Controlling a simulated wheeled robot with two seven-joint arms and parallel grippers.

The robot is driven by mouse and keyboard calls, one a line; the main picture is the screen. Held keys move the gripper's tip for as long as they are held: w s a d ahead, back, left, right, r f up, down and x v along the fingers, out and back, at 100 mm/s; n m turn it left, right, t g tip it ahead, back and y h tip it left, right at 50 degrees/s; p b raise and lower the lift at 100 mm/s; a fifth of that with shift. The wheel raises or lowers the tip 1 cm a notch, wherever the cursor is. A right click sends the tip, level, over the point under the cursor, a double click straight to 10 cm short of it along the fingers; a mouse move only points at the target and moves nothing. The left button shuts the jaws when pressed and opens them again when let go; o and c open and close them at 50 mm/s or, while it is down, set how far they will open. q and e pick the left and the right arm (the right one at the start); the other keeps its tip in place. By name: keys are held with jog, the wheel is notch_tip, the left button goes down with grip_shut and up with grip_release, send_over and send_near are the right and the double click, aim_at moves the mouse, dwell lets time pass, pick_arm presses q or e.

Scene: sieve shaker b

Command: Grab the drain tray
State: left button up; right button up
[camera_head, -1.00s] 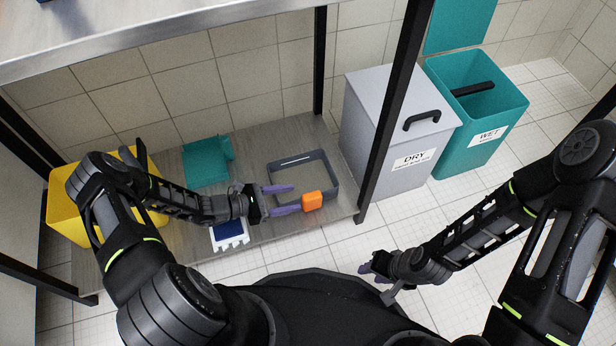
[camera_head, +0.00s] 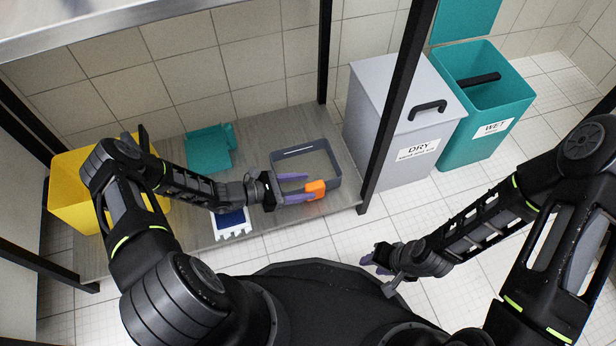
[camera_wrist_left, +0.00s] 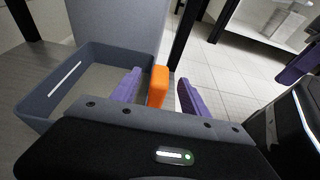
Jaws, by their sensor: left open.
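The drain tray, taken to be the shallow grey rectangular tray (camera_head: 338,163) with an orange grip (camera_head: 317,189) on its near side, rests on the low shelf. In the left wrist view the tray (camera_wrist_left: 40,107) is at the left and its orange grip (camera_wrist_left: 158,86) stands between my purple fingers. My left gripper (camera_head: 309,184) is open, with one finger on each side of the grip. A gap shows between the grip and the right finger; contact with the left finger is unclear. My right gripper (camera_head: 378,258) hangs over the floor, with its jaws too small to read.
A grey DRY bin (camera_head: 391,120) and a teal WET bin (camera_head: 500,108) stand right of the shelf. A black post (camera_head: 398,105) rises beside the tray. A teal object (camera_head: 208,150), a blue-and-white item (camera_head: 232,224) and a yellow bin (camera_head: 62,190) are left.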

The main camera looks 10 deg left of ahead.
aim_at(312, 186)
pick_arm(q)
jog(key=b+x, duration=0.1)
jog(key=x, duration=0.3)
jog(key=shift+d+f, duration=0.1)
dwell(0.4)
grip_shut()
dwell(0.4)
dwell(0.9)
